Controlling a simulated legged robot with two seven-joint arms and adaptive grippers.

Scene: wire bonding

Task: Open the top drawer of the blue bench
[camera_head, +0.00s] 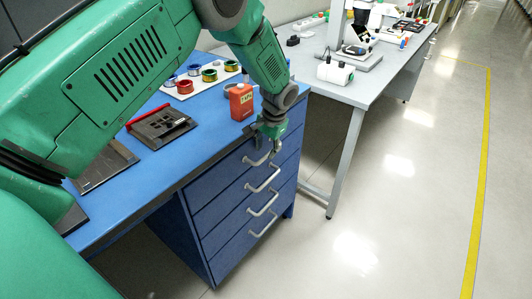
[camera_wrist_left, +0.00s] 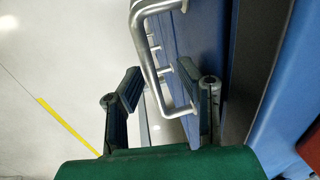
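The blue bench (camera_head: 112,208) has a column of blue drawers with silver bar handles, all flush with the front. The top drawer's handle (camera_head: 257,160) is the uppermost one. In the left wrist view my left gripper (camera_wrist_left: 166,92) is open. The top handle (camera_wrist_left: 149,60) reaches between its two fingers, which look apart from it; contact cannot be told. My right gripper is not in view.
A red bottle (camera_head: 241,101), wire spools (camera_head: 209,76) and a dark tray with a red tool (camera_head: 162,127) are on the bench top. A grey table (camera_head: 365,85) with a microscope stands behind. The floor (camera_head: 380,220) before the drawers is clear.

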